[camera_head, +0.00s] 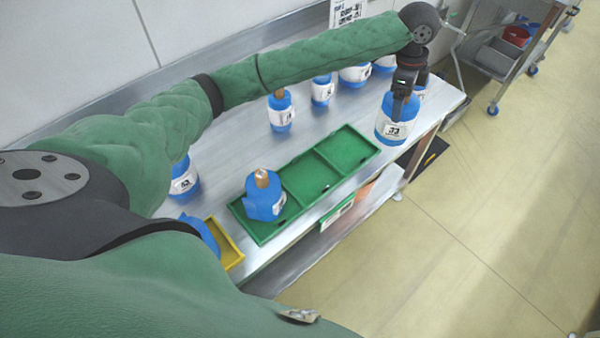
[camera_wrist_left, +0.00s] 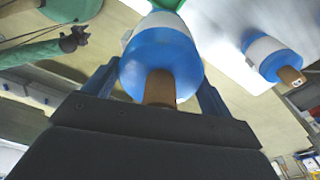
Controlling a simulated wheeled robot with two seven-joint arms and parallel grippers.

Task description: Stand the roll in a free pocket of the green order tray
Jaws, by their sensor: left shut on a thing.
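My left gripper (camera_head: 403,98) is shut on a blue roll with a white label (camera_head: 393,130) and points down. The held roll looks upright, just past the right end of the green order tray (camera_head: 345,178). In the left wrist view the roll (camera_wrist_left: 160,55) sits between the fingers, with its brown core towards the camera. The tray has three pockets. A blue roll (camera_head: 263,207) stands in the left pocket; the middle and right pockets are empty. What seems to be my right gripper (camera_wrist_left: 72,39) is small in the left wrist view, its jaws unclear.
Several other blue rolls stand along the back of the metal table (camera_head: 225,160), such as one roll (camera_head: 281,118) behind the tray. A yellow tray (camera_head: 230,247) with a blue item lies left of the green one. A metal cart (camera_head: 500,55) stands at the far right.

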